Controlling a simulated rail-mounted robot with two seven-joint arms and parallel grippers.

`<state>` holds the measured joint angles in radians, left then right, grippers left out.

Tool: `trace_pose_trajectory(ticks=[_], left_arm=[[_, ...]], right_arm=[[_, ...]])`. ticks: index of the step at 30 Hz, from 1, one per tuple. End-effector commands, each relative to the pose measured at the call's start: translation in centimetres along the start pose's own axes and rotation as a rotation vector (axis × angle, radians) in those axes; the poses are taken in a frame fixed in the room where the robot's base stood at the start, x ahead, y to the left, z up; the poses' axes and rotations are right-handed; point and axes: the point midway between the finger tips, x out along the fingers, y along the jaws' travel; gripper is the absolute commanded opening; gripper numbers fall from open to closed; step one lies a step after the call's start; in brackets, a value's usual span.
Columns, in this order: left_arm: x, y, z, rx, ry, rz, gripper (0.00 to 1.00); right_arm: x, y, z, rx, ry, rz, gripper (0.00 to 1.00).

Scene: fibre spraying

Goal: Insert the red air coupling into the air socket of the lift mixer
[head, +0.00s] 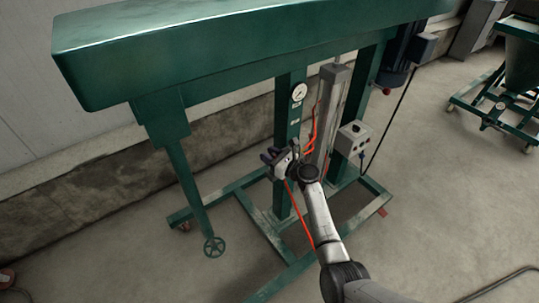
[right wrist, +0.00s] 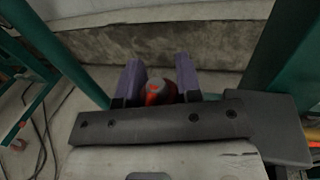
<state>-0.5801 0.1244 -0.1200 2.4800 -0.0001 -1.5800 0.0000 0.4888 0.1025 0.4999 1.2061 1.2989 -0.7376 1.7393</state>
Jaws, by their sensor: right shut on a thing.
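The lift mixer (head: 290,45) is a large green steel frame with a long top beam and two uprights. My right gripper (head: 271,157) is in front of its left upright, below the round pressure gauge (head: 299,92). In the right wrist view, the gripper's purple fingers (right wrist: 158,72) are shut on the red air coupling (right wrist: 157,92), which shows red and grey between them. In the head view the gripper hides the coupling. A red hose (head: 300,215) hangs below the gripper. I cannot make out the air socket in either view. My left gripper is not in view.
A grey control box (head: 354,139) sits on the right upright, near a vertical cylinder (head: 333,100) with red hoses. A green wheeled stand (head: 500,110) is at the far right. Floor in front is open.

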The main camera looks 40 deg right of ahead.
Motion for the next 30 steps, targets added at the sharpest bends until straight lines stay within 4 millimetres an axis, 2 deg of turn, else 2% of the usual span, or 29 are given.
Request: trace_pose_trajectory(ticks=[24, 25, 30], left_arm=[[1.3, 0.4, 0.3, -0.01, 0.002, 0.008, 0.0], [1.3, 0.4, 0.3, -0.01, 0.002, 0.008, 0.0], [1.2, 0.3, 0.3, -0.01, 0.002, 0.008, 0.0]], right_arm=[[0.0, 0.0, -2.0, -0.001, 0.0, 0.0, 0.07], [0.0, 0.0, -1.9, -0.001, -0.001, 0.0, 0.34], [0.0, 0.0, -1.9, -0.001, 0.0, 0.0, 0.5]])
